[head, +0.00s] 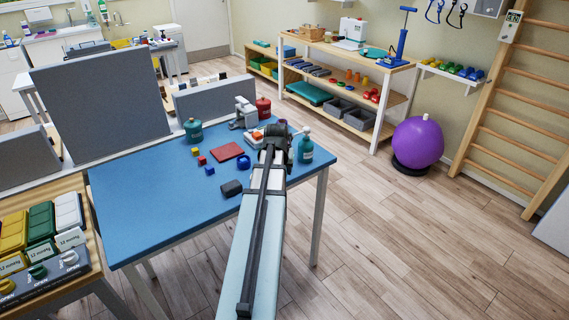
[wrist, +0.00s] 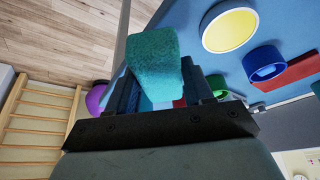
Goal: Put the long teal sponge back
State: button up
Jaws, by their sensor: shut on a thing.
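The long teal sponge (wrist: 152,55) shows in the wrist view as a rough teal block standing out past the fingertips. My gripper (wrist: 160,88) is shut on it, with one dark finger at each side. In the head view my own arm reaches over the far right part of the blue table (head: 140,225). It hides the fingers there, and I cannot make out the sponge in that view. The place where the sponge belongs cannot be told from these frames.
On the table are a red plate (head: 227,151), a blue ring (head: 243,162), small cubes (head: 202,160), a dark grey block (head: 231,188) and teal bottles (head: 193,131). Grey panels (head: 100,95) stand behind. The table's front left is clear. A wooden shelf (head: 340,62) stands beyond.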

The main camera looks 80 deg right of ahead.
jog(key=d, duration=0.7)
jog(key=shift+d, duration=0.2)
jog(key=shift+a+x, duration=0.15)
jog(key=shift+x, duration=0.7)
jog(key=shift+a+x, duration=0.2)
jog(key=shift+x, duration=0.7)
jog(key=shift+f, duration=0.25)
jog(key=o, duration=1)
jog(key=v, duration=1.2)
jog(key=shift+r, duration=0.15)
